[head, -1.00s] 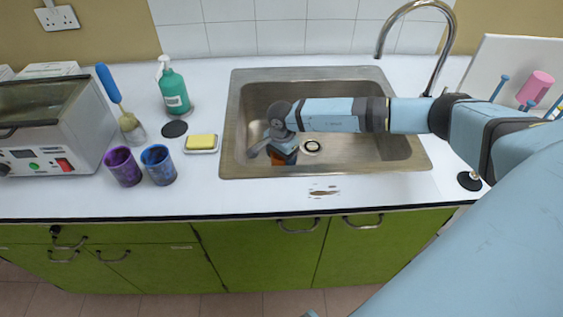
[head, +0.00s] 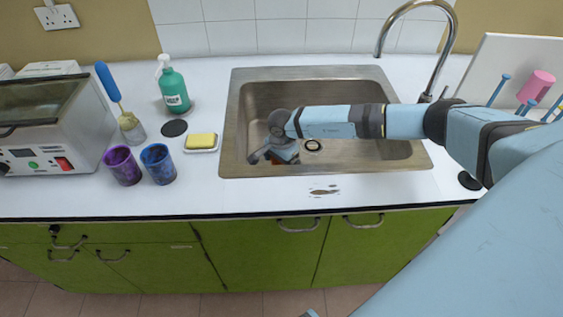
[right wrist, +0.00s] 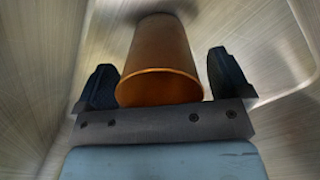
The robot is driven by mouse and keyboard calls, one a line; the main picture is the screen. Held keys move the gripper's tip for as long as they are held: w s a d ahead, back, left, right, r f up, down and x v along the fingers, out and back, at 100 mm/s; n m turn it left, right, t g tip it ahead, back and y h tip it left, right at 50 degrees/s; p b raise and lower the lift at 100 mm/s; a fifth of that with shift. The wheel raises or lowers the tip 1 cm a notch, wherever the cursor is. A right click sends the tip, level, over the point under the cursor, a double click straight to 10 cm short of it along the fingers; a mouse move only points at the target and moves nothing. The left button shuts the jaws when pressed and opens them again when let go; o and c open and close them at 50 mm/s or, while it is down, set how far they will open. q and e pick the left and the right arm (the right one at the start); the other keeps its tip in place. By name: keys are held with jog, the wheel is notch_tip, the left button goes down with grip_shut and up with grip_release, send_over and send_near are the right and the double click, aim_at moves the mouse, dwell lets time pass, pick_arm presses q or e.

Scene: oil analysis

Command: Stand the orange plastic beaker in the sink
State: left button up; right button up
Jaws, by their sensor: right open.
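The orange beaker (right wrist: 160,55) is inside the metal sink (head: 240,135), between the two fingers of my right gripper (right wrist: 163,78) in the right wrist view. The fingers are apart, with a gap showing on each side of the beaker. Its rim faces the wrist camera. In the head view only a bit of orange (head: 277,161) shows beneath my right gripper (head: 268,156), at the left front of the basin. The rest is hidden, and I cannot tell whether its base rests flat. My left gripper is not in view.
The curved tap (head: 445,50) stands behind the sink at the right. A yellow sponge (head: 201,141) on a dish, a purple cup (head: 122,165), a blue cup (head: 158,164) and a green bottle (head: 173,90) are left of the sink. The basin's right part is clear.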

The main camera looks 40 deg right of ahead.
notch_tip(320, 180, up, 12)
jog(key=shift+r, duration=0.15)
dwell(0.6)
